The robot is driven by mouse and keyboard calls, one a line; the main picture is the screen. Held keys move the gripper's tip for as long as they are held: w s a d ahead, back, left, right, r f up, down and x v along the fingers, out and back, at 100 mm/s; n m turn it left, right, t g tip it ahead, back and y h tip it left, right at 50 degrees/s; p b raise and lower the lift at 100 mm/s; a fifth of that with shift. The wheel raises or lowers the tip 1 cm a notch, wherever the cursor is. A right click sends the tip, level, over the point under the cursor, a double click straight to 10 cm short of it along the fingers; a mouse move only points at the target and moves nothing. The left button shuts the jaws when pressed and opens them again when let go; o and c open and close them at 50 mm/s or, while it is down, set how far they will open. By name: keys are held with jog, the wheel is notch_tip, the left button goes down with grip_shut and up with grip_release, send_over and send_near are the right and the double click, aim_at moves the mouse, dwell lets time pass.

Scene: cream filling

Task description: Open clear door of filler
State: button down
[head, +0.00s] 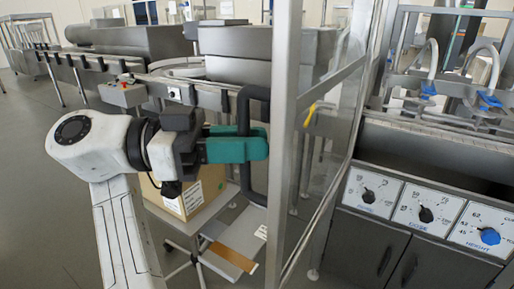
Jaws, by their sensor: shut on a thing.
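The clear door (328,121) of the filler stands in the middle of the head view, a see-through panel in a grey metal frame, seen at a steep angle. A dark handle (252,104) shaped like a long bracket is fixed at its left side. My gripper (258,146), with green fingers, is shut on the handle's upright bar at mid-height. The fingertips hide part of the bar. The filler (430,150) stands to the right, with its nozzles and hoses showing. I cannot tell exactly how far the door is swung out.
A panel with several dials (425,208) is at the lower right. A conveyor rail (140,72) runs behind my arm. A cardboard box (190,193) and a small stand (232,243) are below my gripper. Grey floor (40,180) is clear at the left.

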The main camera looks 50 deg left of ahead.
jog(key=shift+a, duration=0.15)
jog(key=c, duration=1.2)
grip_release()
jog(key=shift+o, duration=0.2)
jog(key=shift+s, duration=0.1)
jog(key=b+v, duration=0.1)
jog(key=v, duration=0.9)
jog(key=shift+s+a, duration=0.25)
jog(key=shift+c, duration=0.4)
